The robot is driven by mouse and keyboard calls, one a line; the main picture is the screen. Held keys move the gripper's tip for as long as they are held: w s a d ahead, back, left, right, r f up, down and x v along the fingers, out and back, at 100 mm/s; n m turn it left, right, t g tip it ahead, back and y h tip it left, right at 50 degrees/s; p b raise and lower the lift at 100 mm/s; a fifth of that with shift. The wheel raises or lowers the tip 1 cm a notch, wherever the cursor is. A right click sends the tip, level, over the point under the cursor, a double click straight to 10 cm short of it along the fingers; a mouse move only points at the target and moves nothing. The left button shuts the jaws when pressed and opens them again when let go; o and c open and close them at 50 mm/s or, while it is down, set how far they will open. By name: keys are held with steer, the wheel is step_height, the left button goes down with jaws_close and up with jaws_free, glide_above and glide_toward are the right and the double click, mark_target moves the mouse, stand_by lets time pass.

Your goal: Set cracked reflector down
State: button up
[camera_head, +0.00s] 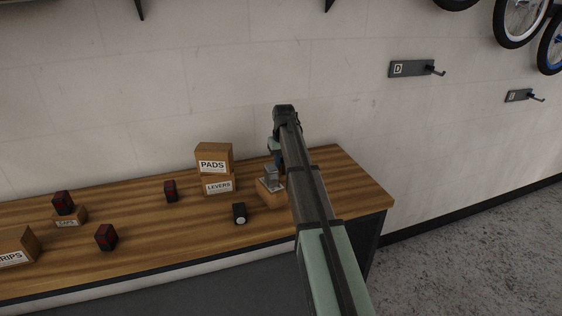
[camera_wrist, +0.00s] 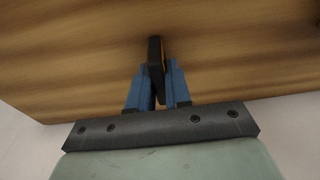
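My gripper (camera_wrist: 159,78) shows in the wrist view with its two blue fingers closed around a thin black piece with an orange-brown side, seemingly the reflector (camera_wrist: 154,52). No crack is visible on it from here. The wooden bench top (camera_wrist: 75,60) lies beyond the fingertips. I cannot tell whether the reflector touches it.
Boxes labelled PADS (camera_head: 213,155) and LEVERS (camera_head: 218,186) are stacked left of my arm. A small box (camera_head: 268,195) is close beside it. A black piece with a white disc (camera_head: 239,213) and dark red blocks (camera_head: 170,190) stand farther left. Bare wood lies between them.

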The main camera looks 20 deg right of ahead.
mark_target(282, 162)
steer(key=o, duration=0.4)
steer(key=shift+r, duration=0.1)
steer(key=r, duration=0.4)
steer(key=s+r, duration=0.1)
steer(key=r, duration=0.7)
steer(key=shift+s, duration=0.4)
